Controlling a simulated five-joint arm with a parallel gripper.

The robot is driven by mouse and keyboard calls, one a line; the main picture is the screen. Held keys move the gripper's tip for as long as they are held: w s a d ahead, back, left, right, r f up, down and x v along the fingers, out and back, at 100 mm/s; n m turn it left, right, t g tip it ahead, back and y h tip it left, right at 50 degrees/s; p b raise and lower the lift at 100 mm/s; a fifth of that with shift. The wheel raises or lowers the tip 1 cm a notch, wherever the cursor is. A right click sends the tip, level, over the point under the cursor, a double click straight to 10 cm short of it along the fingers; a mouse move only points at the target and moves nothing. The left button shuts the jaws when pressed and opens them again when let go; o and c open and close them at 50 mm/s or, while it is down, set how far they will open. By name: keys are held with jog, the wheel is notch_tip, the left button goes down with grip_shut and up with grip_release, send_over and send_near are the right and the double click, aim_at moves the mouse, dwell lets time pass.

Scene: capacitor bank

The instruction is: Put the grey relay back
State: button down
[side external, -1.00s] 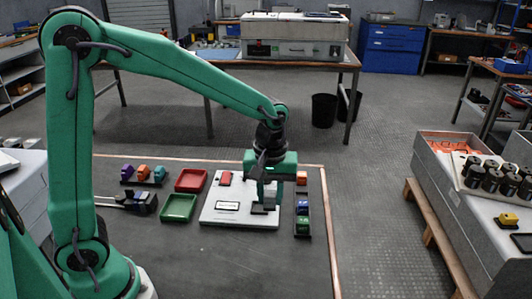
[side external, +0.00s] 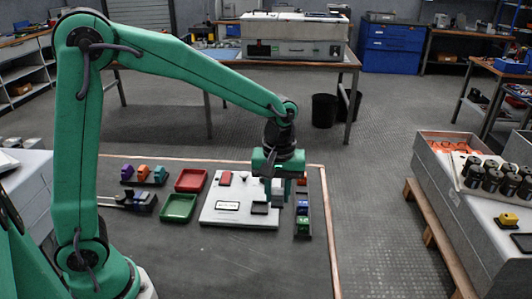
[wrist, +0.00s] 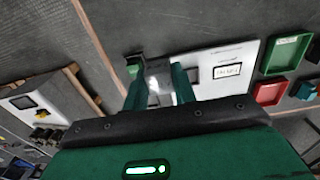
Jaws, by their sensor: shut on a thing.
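My gripper (side external: 277,190) is shut on the grey relay (wrist: 158,82), which sits between the two green fingers in the wrist view. In the side view the gripper hangs over the right edge of the white board (side external: 215,216), just left of the right-hand rack (side external: 303,236). The relay is mostly hidden by the fingers there. The gripper partly covers the stretch between orange and blue. A dark socket (side external: 260,209) on the board shows below the gripper.
A red relay (side external: 225,179) sits on the board. Left of the board are a red tray (side external: 190,181) and a green tray (side external: 178,207). Another rack at the back left holds purple (side external: 127,171), orange and blue relays. The front of the table is clear.

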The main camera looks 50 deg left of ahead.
jog(key=w+d+f, duration=0.2)
jog(key=w, duration=1)
jog(key=w+a+f, duration=0.1)
jog(key=a+f, duration=0.1)
jog(key=a, duration=0.1)
jog(key=w+a+f, duration=0.2)
jog(key=a, duration=0.1)
jog(key=w+a+f, duration=0.2)
jog(key=a, duration=0.1)
jog(key=shift+w+a+f, duration=0.25)
jog(key=shift+a+f, duration=0.05)
jog(key=shift+f, duration=0.05)
jog(key=shift+f, duration=0.1)
jog(key=shift+f, duration=1.9)
jog(key=shift+f, duration=0.1)
jog(key=c, duration=1.1)
grip_release()
jog(key=shift+c, duration=0.2)
